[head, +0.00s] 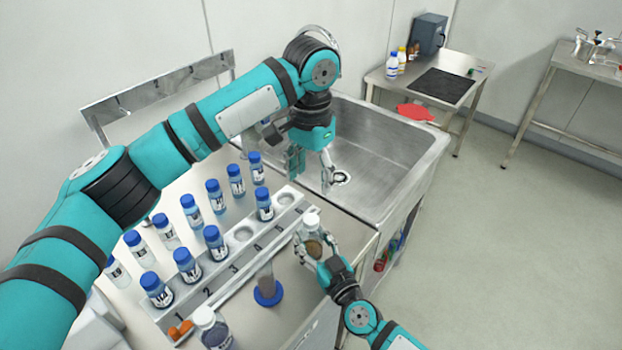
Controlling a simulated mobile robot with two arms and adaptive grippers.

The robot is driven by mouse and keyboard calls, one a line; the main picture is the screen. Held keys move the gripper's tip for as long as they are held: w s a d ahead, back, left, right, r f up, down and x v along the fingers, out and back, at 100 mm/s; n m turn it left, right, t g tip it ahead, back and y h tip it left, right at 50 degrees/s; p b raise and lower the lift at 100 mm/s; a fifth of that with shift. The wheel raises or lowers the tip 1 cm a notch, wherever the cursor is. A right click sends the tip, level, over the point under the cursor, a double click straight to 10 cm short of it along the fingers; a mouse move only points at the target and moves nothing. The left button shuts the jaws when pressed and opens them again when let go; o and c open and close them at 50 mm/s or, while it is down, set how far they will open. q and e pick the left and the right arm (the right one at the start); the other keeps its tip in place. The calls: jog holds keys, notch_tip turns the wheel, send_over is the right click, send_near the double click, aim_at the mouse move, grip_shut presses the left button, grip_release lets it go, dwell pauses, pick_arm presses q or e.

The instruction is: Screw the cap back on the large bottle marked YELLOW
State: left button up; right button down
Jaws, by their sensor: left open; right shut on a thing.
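My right gripper (315,245) is shut on a small bottle (312,221) with a white top and brownish contents, held upright at the right end of the numbered rack. I cannot read a label on it. My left gripper (312,172) is open and empty, its fingers pointing down over the left part of the sink. A larger bottle with a white top (212,328) stands at the bottom edge, partly cut off. No marking YELLOW is readable on any bottle, and I see no loose cap.
Several blue-capped bottles stand in and behind the rack (240,262). A tube on a blue base (267,296) stands in front of it. The steel sink (385,150) is empty. Bottles (392,66) and a dark mat (443,86) are on the far table.

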jog(key=c, duration=0.5)
grip_release()
jog(key=v, duration=1.2)
